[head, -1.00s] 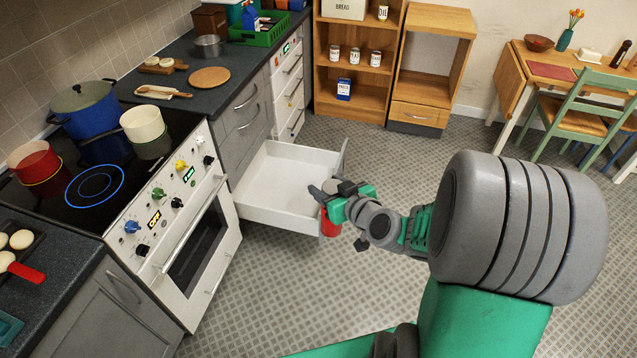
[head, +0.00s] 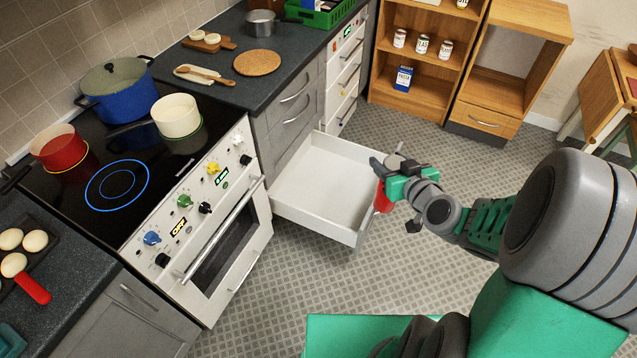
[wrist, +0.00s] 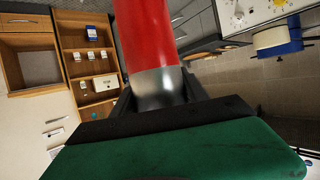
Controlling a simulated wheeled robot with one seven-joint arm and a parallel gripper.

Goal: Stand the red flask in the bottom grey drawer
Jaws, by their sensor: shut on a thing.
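My gripper (head: 388,172) is shut on the red flask (head: 382,197). In the wrist view the red flask (wrist: 146,38) fills the upper middle, with a grey metallic end between the dark fingers. The bottom grey drawer (head: 325,190) is pulled out below the worktop, right of the oven. Its white inside is empty where I can see it. I cannot tell whether the flask touches the drawer's edge.
The stove (head: 120,180) holds a blue pot (head: 118,95), a cream pot (head: 177,118) and a red pan (head: 60,150). The oven handle (head: 225,228) juts out left of the drawer. A wooden shelf (head: 425,55) stands at the back. The tiled floor right of the drawer is clear.

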